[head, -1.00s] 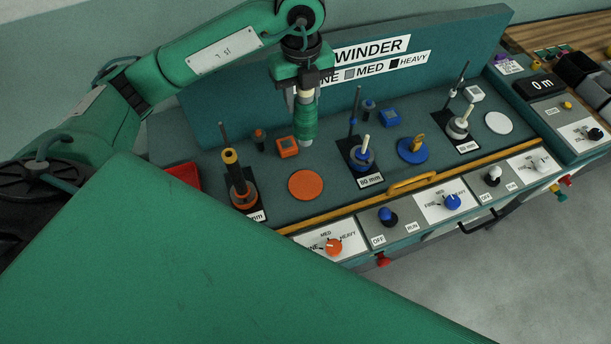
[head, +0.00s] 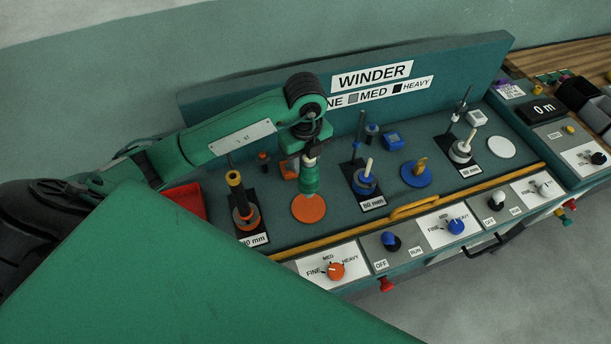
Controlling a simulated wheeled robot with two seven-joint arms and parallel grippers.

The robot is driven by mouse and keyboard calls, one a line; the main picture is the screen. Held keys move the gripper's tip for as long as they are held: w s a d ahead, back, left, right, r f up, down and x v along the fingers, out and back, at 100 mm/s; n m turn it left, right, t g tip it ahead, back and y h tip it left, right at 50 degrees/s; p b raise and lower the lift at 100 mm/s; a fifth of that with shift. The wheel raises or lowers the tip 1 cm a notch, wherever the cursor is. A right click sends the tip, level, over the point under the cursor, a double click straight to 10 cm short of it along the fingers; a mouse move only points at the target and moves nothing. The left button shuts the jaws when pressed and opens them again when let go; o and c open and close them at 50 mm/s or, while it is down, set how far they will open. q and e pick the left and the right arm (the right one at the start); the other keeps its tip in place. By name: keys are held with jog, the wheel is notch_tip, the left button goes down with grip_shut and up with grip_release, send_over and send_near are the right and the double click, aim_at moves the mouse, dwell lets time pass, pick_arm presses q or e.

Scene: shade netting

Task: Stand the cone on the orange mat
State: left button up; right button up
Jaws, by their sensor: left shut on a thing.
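The cone (head: 309,182) is wound with green thread and is upright under my left gripper (head: 310,153). My left gripper is shut on its pale top. The cone's lower end is over the back part of the orange mat (head: 309,209), a flat round disc on the teal bench. I cannot tell whether the cone's base touches the mat or hangs just above it. My right gripper is not in view.
Left of the mat stands an orange-based spindle (head: 243,212); right of it stands a blue-based spindle (head: 366,183). A small orange block (head: 289,169) is behind, partly hidden. A yellow rail (head: 335,237) runs along the front. A blue mat (head: 416,174) lies further right.

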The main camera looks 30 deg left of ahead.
pick_arm(q)
notch_tip(320, 180, down, 8)
jog(key=p, duration=0.1)
jog(key=shift+r, duration=0.25)
jog(key=shift+f, duration=0.1)
jog(key=o, duration=1.1)
jog(key=shift+c, duration=0.2)
